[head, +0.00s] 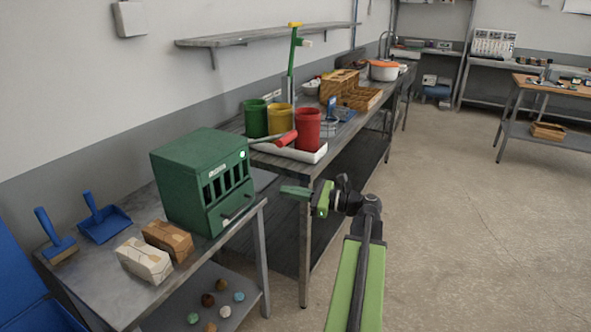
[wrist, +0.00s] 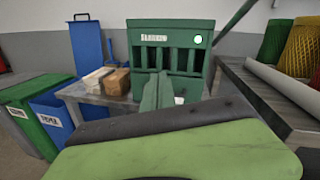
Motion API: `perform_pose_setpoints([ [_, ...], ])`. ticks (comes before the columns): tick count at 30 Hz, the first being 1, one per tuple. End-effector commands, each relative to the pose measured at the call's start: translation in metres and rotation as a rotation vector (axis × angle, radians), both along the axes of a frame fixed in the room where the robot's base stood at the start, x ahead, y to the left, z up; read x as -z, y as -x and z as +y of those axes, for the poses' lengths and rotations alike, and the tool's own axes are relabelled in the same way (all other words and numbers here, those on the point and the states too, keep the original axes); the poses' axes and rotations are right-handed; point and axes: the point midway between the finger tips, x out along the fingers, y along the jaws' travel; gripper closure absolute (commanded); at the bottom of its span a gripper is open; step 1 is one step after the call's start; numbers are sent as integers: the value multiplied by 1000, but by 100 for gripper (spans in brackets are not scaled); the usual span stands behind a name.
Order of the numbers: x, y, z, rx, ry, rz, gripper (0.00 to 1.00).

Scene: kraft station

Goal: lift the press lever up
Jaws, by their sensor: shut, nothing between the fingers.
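The press is a green box-shaped machine (head: 203,180) with slots in its front, standing on the grey bench at left. It also shows in the wrist view (wrist: 150,30). Its lever looks like the bar with a red grip (head: 284,139) at the machine's right side, slanting slightly up to the right. In the wrist view a dark green bar (wrist: 235,20), likely the lever's shaft, rises to the upper right; its end is out of frame. My gripper (head: 295,191) is shut and empty, below the red grip in the picture and apart from it. Its fingers (wrist: 158,92) point at the press front.
A white and a brown block (head: 168,238) lie on the bench before the press, with a blue dustpan (head: 104,223) and brush at left. The floor at right is clear.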

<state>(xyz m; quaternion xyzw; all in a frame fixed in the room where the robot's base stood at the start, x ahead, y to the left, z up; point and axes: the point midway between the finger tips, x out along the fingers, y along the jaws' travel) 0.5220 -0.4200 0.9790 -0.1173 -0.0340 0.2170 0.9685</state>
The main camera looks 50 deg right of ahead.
Motion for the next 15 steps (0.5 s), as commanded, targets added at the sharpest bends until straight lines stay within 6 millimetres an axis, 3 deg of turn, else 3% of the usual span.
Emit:
perform_pose_setpoints([
  [1, -5, 27, -34, 63, -94, -47, 100],
  [3, -22, 56, -64, 114, -205, -106, 100],
  [6, -37, 83, -86, 149, -293, -160, 100],
  [9, -44, 93, -94, 159, -324, -181, 100],
  [15, -45, 93, -93, 158, -325, -181, 100],
])
